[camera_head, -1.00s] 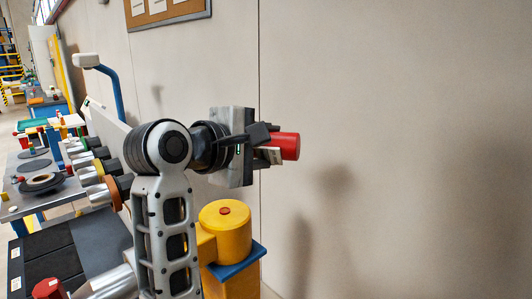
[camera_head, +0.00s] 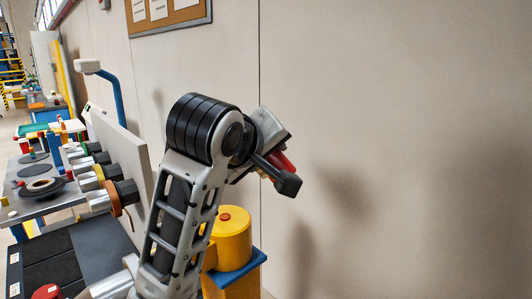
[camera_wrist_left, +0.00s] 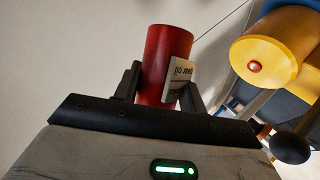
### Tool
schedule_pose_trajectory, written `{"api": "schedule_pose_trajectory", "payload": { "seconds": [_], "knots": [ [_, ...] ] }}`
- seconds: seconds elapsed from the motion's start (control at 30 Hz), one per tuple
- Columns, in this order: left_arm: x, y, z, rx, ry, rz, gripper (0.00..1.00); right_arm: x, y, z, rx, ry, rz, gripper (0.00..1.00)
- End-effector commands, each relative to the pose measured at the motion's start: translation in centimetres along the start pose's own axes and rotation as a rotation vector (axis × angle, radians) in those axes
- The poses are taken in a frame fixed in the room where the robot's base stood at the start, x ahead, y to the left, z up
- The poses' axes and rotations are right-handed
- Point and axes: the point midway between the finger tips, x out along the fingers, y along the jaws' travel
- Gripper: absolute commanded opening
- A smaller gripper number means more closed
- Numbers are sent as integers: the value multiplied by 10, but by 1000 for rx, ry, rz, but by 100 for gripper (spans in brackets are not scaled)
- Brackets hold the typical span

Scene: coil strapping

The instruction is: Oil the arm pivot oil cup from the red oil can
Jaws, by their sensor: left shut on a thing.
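The red oil can (camera_wrist_left: 166,62) with a white label is held between the fingers of my left gripper (camera_wrist_left: 162,88). In the head view, my left gripper (camera_head: 280,172) mostly hides the can, and only a strip of red (camera_head: 284,160) shows. A yellow round housing (camera_head: 233,241) with a small red cap on its flat top (camera_head: 225,217) stands below and left of the gripper. In the left wrist view this red cap (camera_wrist_left: 255,66) lies to the right of the can, clearly apart from it. I cannot tell whether the cap is the oil cup. My right gripper is not in view.
A blue plate (camera_head: 246,270) lies under the yellow housing. A plain wall (camera_head: 400,130) stands behind. On the left are a pale upright panel (camera_head: 125,150), several rollers and a table with discs (camera_head: 70,200). Space right of the gripper is clear.

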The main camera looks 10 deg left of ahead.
Motion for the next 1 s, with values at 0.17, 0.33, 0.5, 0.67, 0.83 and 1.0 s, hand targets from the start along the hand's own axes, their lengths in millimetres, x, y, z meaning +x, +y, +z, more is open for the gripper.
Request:
{"api": "schedule_pose_trajectory", "payload": {
  "seconds": [0.17, 0.33, 0.5, 0.67, 0.83, 1.0],
  "knots": [
    [0, 0, 0, 3, 2, 0, 9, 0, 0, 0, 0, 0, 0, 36],
    [0, 0, -1, 138, 49, -56, 9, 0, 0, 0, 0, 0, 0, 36],
    [0, -2, -1, 373, 129, -154, 9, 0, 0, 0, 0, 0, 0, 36],
    [0, -2, -1, 389, 133, -160, 9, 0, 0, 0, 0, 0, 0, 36],
    [0, -2, -1, 460, 158, -189, 9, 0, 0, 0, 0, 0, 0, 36],
    [0, -2, -1, 446, 152, -183, 9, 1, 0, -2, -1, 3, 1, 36]
  ]
}}
